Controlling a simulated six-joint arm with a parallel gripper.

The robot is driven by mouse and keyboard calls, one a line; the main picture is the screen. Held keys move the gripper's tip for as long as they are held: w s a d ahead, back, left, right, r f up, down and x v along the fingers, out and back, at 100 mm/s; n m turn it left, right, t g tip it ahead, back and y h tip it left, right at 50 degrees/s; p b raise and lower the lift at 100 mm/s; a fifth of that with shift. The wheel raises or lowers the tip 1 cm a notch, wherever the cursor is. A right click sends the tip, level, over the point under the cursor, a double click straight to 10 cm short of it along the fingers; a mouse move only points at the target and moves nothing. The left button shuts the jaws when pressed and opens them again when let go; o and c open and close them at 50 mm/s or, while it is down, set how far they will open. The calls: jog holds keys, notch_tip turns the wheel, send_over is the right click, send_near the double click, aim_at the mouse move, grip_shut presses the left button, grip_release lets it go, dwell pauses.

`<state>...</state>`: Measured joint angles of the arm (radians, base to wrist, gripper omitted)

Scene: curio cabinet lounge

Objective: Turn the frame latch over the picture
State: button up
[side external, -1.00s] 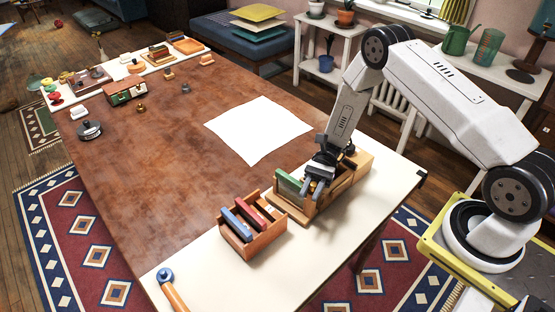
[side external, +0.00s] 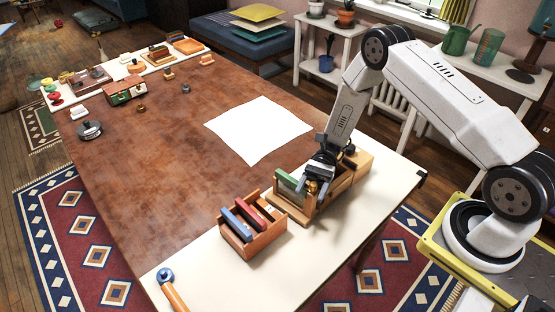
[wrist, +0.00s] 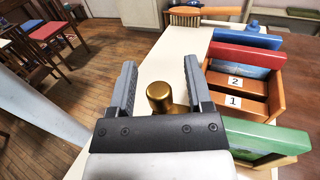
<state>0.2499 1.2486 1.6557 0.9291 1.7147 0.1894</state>
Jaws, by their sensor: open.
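A brass knob (wrist: 159,97), which looks like the frame latch, stands between the two fingers of my gripper (wrist: 160,85) in the wrist view. The fingers are apart, with visible room on both sides of the knob. In the side view my gripper (side external: 311,183) points down at the front of a wooden holder (side external: 335,187). A green-edged picture panel (side external: 288,181) stands upright at the holder's left end. The green panel (wrist: 262,138) also shows right of my gripper in the wrist view. My gripper hides the lower part of the knob and much of the holder.
A wooden rack (side external: 257,243) with slots marked 1 and 2 holds a blue panel (side external: 238,224) and a red panel (side external: 252,215) beside the holder. A white sheet (side external: 258,130) lies behind. A wooden-handled tool (side external: 174,295) lies at the front. The brown tabletop is mostly clear.

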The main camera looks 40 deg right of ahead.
aim_at(315, 183)
jog(key=shift+v, duration=3.75)
jog(key=shift+r, duration=0.1)
jog(key=shift+s+a+r+n+h, duration=0.2)
jog(key=shift+a+r+n+h, duration=0.25)
jog(key=shift+h, duration=0.45)
jog(key=h, duration=0.1)
jog(key=s+r+n+h, duration=0.1)
jog(key=h, duration=0.1)
jog(key=shift+a+r, duration=0.25)
jog(key=shift+a, duration=0.1)
jog(key=n+h, duration=0.1)
jog(key=s+r+h, duration=0.1)
jog(key=shift+a+r+n+h, duration=0.1)
jog(key=shift+n+h, duration=0.2)
jog(key=shift+n, duration=0.05)
jog(key=s+r+n+t+h, duration=0.5)
jog(key=r+n+t+h, duration=0.4)
jog(key=shift+s+d+n+t, duration=0.3)
jog(key=shift+s+d+n, duration=0.1)
